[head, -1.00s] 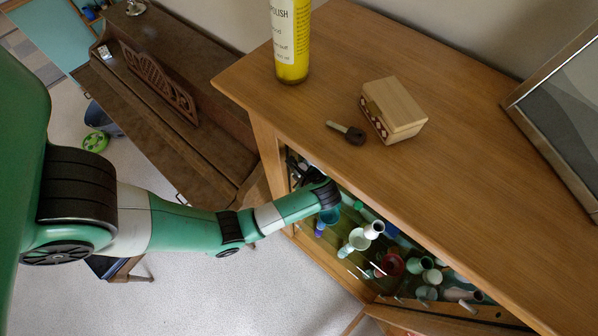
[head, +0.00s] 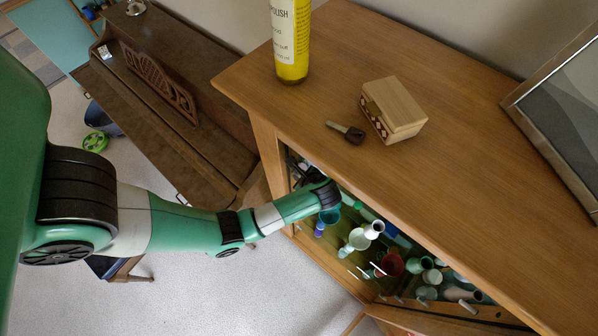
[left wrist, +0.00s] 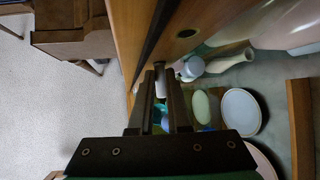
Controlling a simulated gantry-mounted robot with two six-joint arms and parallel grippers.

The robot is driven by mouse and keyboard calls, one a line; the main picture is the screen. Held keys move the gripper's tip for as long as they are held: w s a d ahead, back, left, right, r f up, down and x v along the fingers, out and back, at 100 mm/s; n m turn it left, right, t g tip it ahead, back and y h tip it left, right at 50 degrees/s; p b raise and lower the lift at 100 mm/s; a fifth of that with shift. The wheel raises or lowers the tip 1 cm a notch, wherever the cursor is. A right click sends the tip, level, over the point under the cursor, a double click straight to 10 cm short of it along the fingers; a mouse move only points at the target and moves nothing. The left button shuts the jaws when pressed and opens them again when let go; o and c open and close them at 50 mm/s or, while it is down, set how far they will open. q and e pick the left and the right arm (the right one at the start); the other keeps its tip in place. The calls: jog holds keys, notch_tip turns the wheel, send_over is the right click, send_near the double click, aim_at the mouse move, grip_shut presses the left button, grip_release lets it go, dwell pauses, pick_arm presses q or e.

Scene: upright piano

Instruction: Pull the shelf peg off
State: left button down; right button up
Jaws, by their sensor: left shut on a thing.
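The shelf peg (left wrist: 159,66) shows as a small dark stub between the fingertips in the left wrist view, against the wooden cabinet side wall. My left gripper (left wrist: 160,76) is shut on it; the fingers hide most of it, so I cannot tell how deep it sits in the wall. In the head view my left wrist (head: 322,196) reaches into the cabinet (head: 262,140) below its top, and the fingertips are hidden. A dark round hole (left wrist: 187,33) shows in the wood near the fingertips. My right gripper is in neither view.
Several vases and cups, including a white one (head: 374,229) and a red bowl (head: 391,264), stand inside the cabinet close to my gripper.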

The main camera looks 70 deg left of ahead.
pick_arm(q)
jog(key=shift+w+d, duration=0.1)
jog(key=shift+d, duration=0.05)
dwell(0.5)
jog(key=shift+w+d+b, duration=0.5)
jog(key=shift+w+d, duration=0.2)
jog(key=shift+d, duration=0.35)
